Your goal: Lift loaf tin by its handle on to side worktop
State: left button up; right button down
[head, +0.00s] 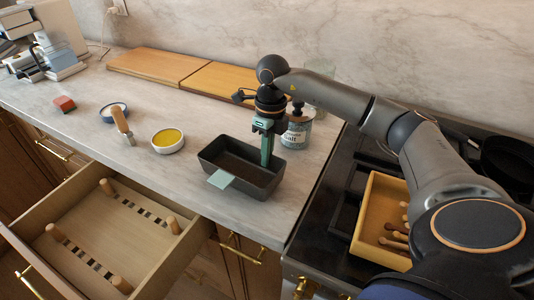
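The loaf tin (213,154) is a dark rectangular tin standing upright on the pale marble worktop, near its front edge. A flat pale-green handle tab (220,179) sticks out from its near side. My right gripper (266,160) points straight down at the tin's far right part, its green finger reaching down to the tin. One finger hides the other, so I cannot tell how far apart they are, or whether they touch the tin wall. My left gripper is out of view.
A salt jar (297,132) stands just behind my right gripper. A bowl with yellow contents (168,140), a wooden-handled tool (121,122) and a red block (64,103) lie left. Wooden boards (150,65) lie at the back. An open drawer (150,255) juts out in front; a yellow tray (376,212) sits on the hob.

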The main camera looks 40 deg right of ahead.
jog(key=shift+f+b, duration=0.35)
jog(key=shift+f, duration=0.3)
dwell(1.3)
jog(key=c, duration=1)
grip_release()
notch_tip(320, 180, up, 12)
jog(key=d, duration=0.1)
jog(key=shift+w+r, duration=0.15)
jog(key=shift+r, duration=0.1)
